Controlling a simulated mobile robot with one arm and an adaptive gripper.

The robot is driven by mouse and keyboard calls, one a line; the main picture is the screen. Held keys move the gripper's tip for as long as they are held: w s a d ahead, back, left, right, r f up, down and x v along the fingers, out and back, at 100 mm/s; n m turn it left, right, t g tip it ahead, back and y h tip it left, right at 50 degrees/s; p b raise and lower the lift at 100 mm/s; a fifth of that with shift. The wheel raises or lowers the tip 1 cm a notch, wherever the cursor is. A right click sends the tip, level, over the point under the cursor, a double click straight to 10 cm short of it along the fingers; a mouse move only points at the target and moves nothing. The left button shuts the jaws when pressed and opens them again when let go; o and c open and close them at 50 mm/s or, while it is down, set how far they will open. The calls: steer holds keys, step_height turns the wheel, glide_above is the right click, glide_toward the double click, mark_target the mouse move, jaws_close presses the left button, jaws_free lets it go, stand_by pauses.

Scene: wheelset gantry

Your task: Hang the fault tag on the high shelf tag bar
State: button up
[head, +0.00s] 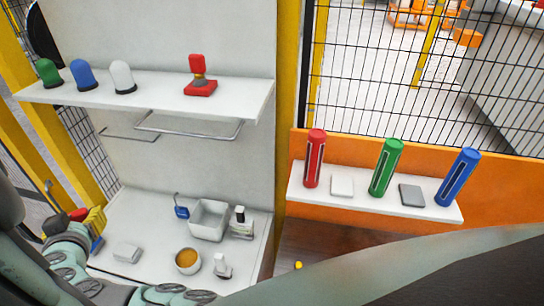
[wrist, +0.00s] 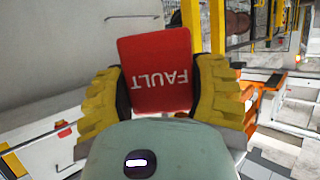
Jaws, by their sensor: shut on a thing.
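The red fault tag (wrist: 155,60) is held between the two yellow fingers of my gripper (wrist: 160,78), its white FAULT lettering upside down in the wrist view. In the head view my gripper (head: 78,222) is at the lower left, beside the lower shelf, with a bit of the red tag (head: 78,214) showing. The high shelf (head: 150,92) is above and to the right of it. A wire tag bar (head: 190,134) hangs under this shelf, apart from the tag. A smaller wire bar (head: 128,137) is to its left.
Green, blue and white domes and a red stamp-like object (head: 200,78) stand on the high shelf. The lower shelf (head: 150,215) carries a grey bin (head: 209,221), a blue padlock-like item (head: 181,210) and an orange-filled cup (head: 188,260). A yellow post (head: 287,90) stands to the right.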

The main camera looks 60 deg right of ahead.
steer(key=s+d+r+m+g+h+b, duration=0.1)
steer(key=s+d+m+g+h, duration=0.6)
steer(key=s+d+m, duration=0.5)
steer(key=w+d+f+n+p, duration=0.1)
steer(key=w+d+n, duration=0.2)
steer(key=d, duration=1.1)
steer(key=shift+w+f+p, duration=0.25)
steer(key=shift+w+p, duration=0.1)
steer(key=shift+w, duration=0.2)
stand_by(0.3)
steer(key=o, duration=1.3)
steer(key=shift+a, duration=0.1)
